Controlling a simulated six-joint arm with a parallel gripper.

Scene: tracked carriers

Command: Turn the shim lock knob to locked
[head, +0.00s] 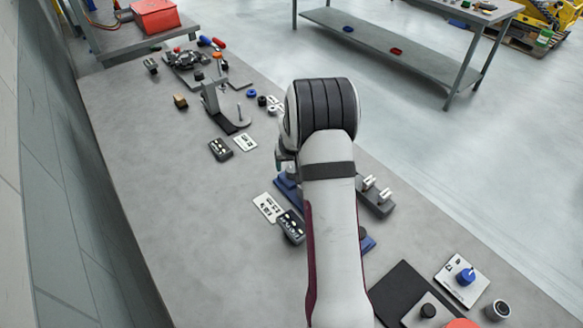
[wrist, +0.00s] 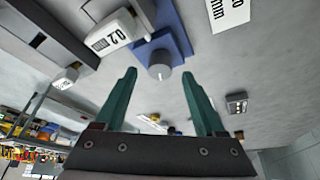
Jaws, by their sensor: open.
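In the wrist view a grey round knob (wrist: 159,71) with a small light mark on its rim stands on a blue fixture (wrist: 178,38). I take it for the shim lock knob. My gripper (wrist: 160,76) is open, its two green fingers to either side of the knob in the picture. I see no contact, and cannot tell how far the knob is beyond the fingertips.
A white block marked 0.2 (wrist: 110,34) stands close to the fixture. A labelled card (head: 267,207) and a dark block (head: 291,227) lie left of my arm. A blue knob on a white plate (head: 451,287) is at lower right.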

